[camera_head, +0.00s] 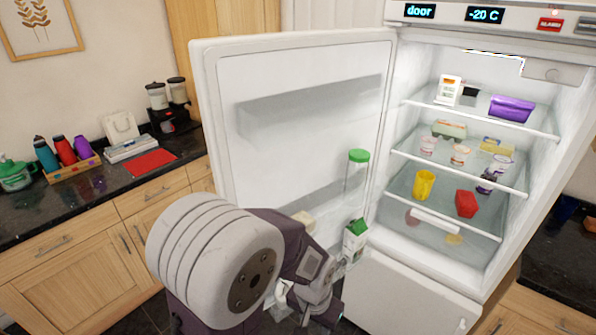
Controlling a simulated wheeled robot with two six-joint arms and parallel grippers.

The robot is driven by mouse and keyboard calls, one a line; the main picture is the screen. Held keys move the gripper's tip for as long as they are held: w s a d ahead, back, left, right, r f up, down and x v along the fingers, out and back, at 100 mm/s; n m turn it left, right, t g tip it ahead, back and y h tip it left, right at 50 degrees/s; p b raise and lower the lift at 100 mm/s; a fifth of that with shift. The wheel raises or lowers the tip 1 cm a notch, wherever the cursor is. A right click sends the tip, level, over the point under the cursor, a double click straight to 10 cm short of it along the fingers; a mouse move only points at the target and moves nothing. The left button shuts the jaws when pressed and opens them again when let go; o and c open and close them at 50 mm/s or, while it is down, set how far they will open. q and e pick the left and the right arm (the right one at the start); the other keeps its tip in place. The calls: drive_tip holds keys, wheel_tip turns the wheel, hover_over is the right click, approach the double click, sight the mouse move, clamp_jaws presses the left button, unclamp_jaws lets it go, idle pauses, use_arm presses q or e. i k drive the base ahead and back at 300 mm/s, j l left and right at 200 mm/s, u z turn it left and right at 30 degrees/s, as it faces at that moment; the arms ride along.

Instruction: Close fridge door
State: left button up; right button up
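The fridge door (300,75) stands wide open to the left of the fridge, with its inner side and door shelves facing me. The fridge (470,60) shows its lit interior. My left arm comes in low, in front of the lower part of the door. Its gripper (322,308) is at the bottom, below the door shelf and left of the white lower front of the fridge. The fingers are small and partly hidden, so I cannot tell whether they are open or touch the door. My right gripper is not in view.
The door shelves hold a green-lidded jar (356,172) and a green-and-white carton (354,240). Food and containers, such as a purple box (511,108), stand on the fridge shelves. A dark counter (95,195) with bottles and a coffee maker is at left.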

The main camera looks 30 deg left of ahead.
sight(282, 114)
drive_tip(key=j+z, duration=0.1)
drive_tip(key=j, duration=0.3)
drive_tip(key=j+z, duration=0.1)
drive_tip(key=j, duration=0.3)
drive_tip(key=k+j+z, duration=0.15)
drive_tip(key=j, duration=0.25)
drive_tip(key=j+z, duration=0.1)
drive_tip(key=j, duration=0.35)
drive_tip(key=k+j+z, duration=0.1)
drive_tip(key=j, duration=0.25)
drive_tip(key=k+j+z, duration=0.1)
drive_tip(key=j, duration=0.3)
drive_tip(key=k+j+z, duration=0.15)
drive_tip(key=j, duration=0.25)
drive_tip(key=k+j+z, duration=0.1)
drive_tip(key=j, duration=0.25)
drive_tip(key=j+z, duration=0.1)
drive_tip(key=j, duration=0.25)
drive_tip(key=k+j+z, duration=0.1)
drive_tip(key=j, duration=0.2)
drive_tip(key=k+j+z, duration=0.1)
drive_tip(key=j, duration=0.25)
drive_tip(key=u, duration=0.85)
drive_tip(key=i+l, duration=0.05)
